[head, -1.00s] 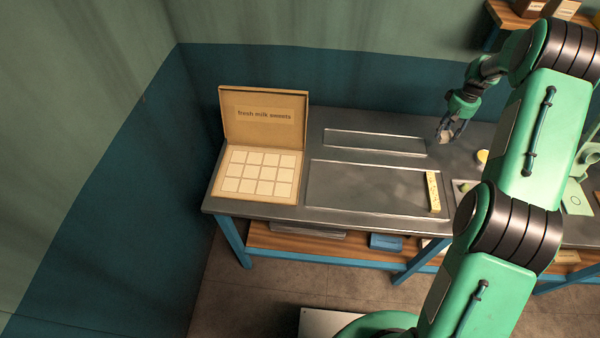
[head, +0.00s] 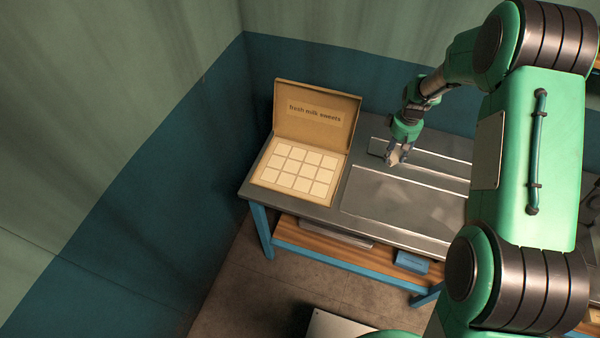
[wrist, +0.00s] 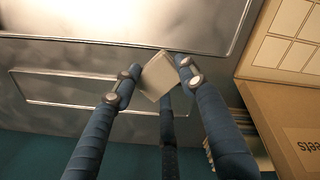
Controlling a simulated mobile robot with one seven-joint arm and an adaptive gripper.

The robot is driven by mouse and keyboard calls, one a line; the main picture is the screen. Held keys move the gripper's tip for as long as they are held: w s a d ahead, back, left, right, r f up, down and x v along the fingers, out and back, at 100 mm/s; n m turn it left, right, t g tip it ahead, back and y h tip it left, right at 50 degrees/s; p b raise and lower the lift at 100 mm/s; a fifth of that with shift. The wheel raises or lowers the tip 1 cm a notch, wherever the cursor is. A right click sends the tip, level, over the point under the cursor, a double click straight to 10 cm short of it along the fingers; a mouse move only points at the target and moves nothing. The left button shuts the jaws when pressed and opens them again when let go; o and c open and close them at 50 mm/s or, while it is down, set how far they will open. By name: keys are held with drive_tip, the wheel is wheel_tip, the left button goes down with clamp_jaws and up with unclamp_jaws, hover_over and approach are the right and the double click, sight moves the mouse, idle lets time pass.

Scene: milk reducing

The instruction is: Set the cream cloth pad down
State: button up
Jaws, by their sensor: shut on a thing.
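My gripper (head: 397,158) is shut on the cream cloth pad (wrist: 158,76), a small folded pale square. In the wrist view the pad sits between the two dark fingertips, with a third finger behind it. In the head view my gripper hangs near the left end of the narrow back tray (head: 445,169). The pad is small there and partly covered by the fingers. I cannot tell its exact height above the bench.
An open cardboard box marked "fresh milk sweets" (head: 312,118) stands to the left, its compartments facing up. A wide shallow tray (head: 400,200) lies in front of the narrow one and looks bare where visible. My arm hides the bench's right part.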

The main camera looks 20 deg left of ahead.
drive_tip(key=s+a+f+n, duration=0.2)
drive_tip(key=s+a+n, duration=0.6)
drive_tip(key=s+a, duration=1.7)
drive_tip(key=shift+s+p, duration=0.4)
drive_tip(key=shift+s, duration=0.1)
drive_tip(key=shift+w+f, duration=0.1)
drive_tip(key=w+a, duration=0.3)
drive_tip(key=w, duration=0.1)
drive_tip(key=w+a+f, duration=0.1)
drive_tip(key=w+a, duration=0.2)
drive_tip(key=w, duration=0.1)
drive_tip(key=w+a+p, duration=0.1)
drive_tip(key=w+a, duration=0.2)
drive_tip(key=w, duration=0.2)
drive_tip(key=shift+f, duration=0.25)
drive_tip(key=shift+f, duration=0.1)
drive_tip(key=shift+f, duration=1.65)
drive_tip(key=shift+f, duration=0.2)
